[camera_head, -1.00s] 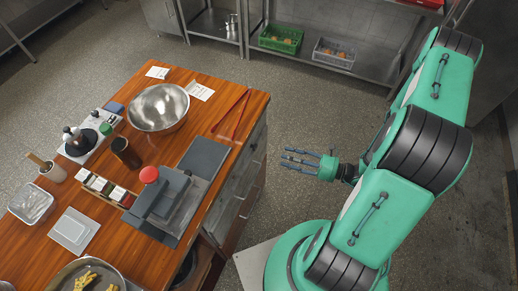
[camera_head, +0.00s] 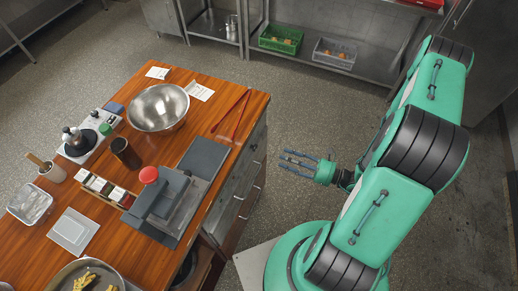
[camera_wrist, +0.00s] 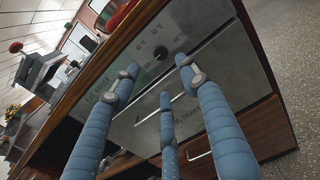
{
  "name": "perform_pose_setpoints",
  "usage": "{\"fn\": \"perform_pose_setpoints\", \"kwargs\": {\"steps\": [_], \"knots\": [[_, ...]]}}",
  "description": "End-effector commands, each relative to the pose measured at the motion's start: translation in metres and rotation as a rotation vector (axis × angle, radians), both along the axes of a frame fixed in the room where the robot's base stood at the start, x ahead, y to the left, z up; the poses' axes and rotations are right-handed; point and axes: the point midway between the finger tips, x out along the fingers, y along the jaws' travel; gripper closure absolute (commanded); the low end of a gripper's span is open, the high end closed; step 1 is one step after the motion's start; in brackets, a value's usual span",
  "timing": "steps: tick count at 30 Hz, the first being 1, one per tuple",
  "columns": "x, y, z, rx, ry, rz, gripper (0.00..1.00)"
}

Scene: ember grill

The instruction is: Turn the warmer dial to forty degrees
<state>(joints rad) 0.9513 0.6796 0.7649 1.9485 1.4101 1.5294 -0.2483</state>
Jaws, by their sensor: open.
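The warmer dial is a small dark round knob (camera_wrist: 162,53) on a grey metal front panel (camera_wrist: 185,30) in the wrist view. I cannot tell where the dial points. My gripper (camera_head: 300,163) has three blue fingers, spread open and empty, in front of the counter's drawer side in the head view. In the wrist view my gripper (camera_wrist: 160,74) points toward the panel, with the dial showing between its fingertips, apart from them. The head view does not show the dial clearly.
The wooden counter (camera_head: 150,85) carries a steel bowl (camera_head: 158,107), red tongs (camera_head: 230,115) and a red-knobbed press (camera_head: 165,200) near its edge. Drawer fronts with handles (camera_wrist: 200,155) lie below the panel. Floor (camera_head: 290,110) is clear between counter and back shelves.

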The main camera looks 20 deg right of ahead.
Motion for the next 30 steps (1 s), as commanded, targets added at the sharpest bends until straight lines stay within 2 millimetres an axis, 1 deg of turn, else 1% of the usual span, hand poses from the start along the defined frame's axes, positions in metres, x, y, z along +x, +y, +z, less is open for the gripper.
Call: {"fn": "perform_pose_setpoints", "kwargs": {"steps": [30], "knots": [[0.068, 0.07, -0.001, 0.0, 0.0, 0.003, 0.55]]}}
